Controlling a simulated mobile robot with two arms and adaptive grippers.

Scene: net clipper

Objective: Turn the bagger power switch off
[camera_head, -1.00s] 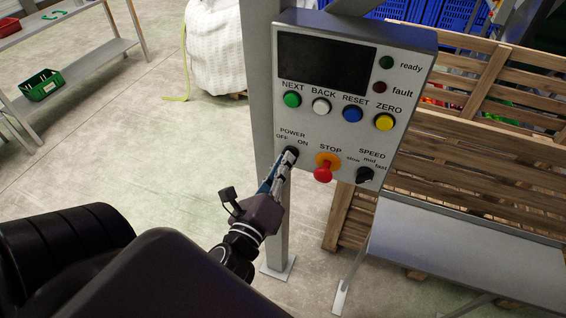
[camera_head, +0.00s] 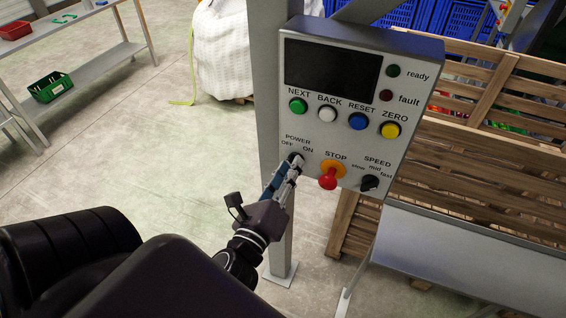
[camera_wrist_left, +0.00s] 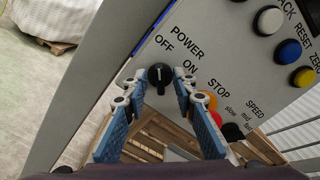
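The grey control panel (camera_head: 325,120) stands on a post, with its black power switch (camera_wrist_left: 159,76) at the lower left, near the OFF and ON labels. In the left wrist view the knob's white mark points up in the picture, roughly toward OFF. My left gripper (camera_wrist_left: 160,88) is open, one finger on each side of the knob, with gaps visible. In the head view the left gripper (camera_head: 292,168) reaches up to the switch and partly covers it. Whether the fingertips touch the panel I cannot tell. My right gripper is not in view.
A red stop button (camera_head: 328,180) on a yellow base sits just right of the power switch, with a black speed knob (camera_head: 369,182) beyond it. Coloured buttons run above. Wooden crates (camera_head: 470,180) stand at the right.

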